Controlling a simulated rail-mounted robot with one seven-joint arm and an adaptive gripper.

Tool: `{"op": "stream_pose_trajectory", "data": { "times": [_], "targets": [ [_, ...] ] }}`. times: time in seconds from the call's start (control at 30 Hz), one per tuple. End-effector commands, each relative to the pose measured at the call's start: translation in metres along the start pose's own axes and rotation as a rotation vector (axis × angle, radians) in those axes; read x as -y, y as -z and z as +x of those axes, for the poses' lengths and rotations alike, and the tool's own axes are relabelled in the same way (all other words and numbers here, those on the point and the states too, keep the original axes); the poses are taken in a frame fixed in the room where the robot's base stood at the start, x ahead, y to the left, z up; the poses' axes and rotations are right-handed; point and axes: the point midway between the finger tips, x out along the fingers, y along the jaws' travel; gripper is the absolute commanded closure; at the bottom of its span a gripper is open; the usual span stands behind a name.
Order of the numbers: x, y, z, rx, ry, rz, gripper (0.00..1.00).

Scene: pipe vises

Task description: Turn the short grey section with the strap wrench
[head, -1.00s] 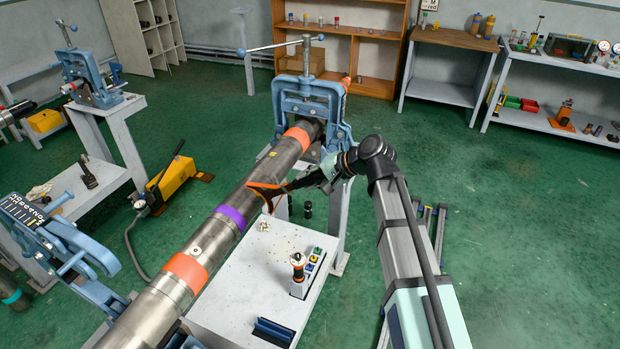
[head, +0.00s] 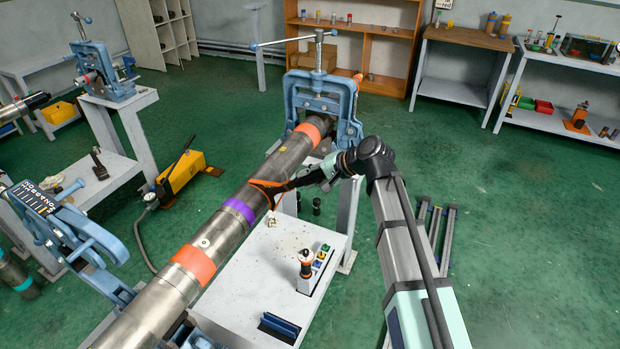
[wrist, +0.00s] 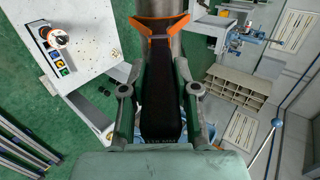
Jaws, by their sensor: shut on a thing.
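A long grey metal pipe (head: 218,232) runs diagonally across the head view. It carries a purple band (head: 240,211) and orange bands (head: 194,263). The strap wrench has an orange strap (head: 264,189) at the pipe, just beyond the purple band, and a dark handle (head: 298,182). How far the strap wraps the far side is hidden. My gripper (wrist: 160,92) is shut on the wrench handle (wrist: 160,75), right of the pipe. In the wrist view the orange strap end (wrist: 160,22) lies against the pipe (wrist: 157,7).
A blue vise (head: 318,95) holds the pipe's far end; another blue vise (head: 62,225) stands at the near left. A white bench (head: 235,300) with a small orange-and-black tool (head: 306,263) lies below the pipe. A yellow pump (head: 183,175) is on the floor. Green floor is open at right.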

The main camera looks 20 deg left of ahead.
Motion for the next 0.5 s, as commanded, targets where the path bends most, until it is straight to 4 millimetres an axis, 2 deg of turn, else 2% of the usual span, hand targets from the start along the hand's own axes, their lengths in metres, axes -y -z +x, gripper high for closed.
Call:
{"op": "stream_pose_trajectory", "data": {
  "times": [0.5],
  "targets": [
    [0.0,0.0,0.014,0.0,0.002,0.0,1.0]
  ]
}}
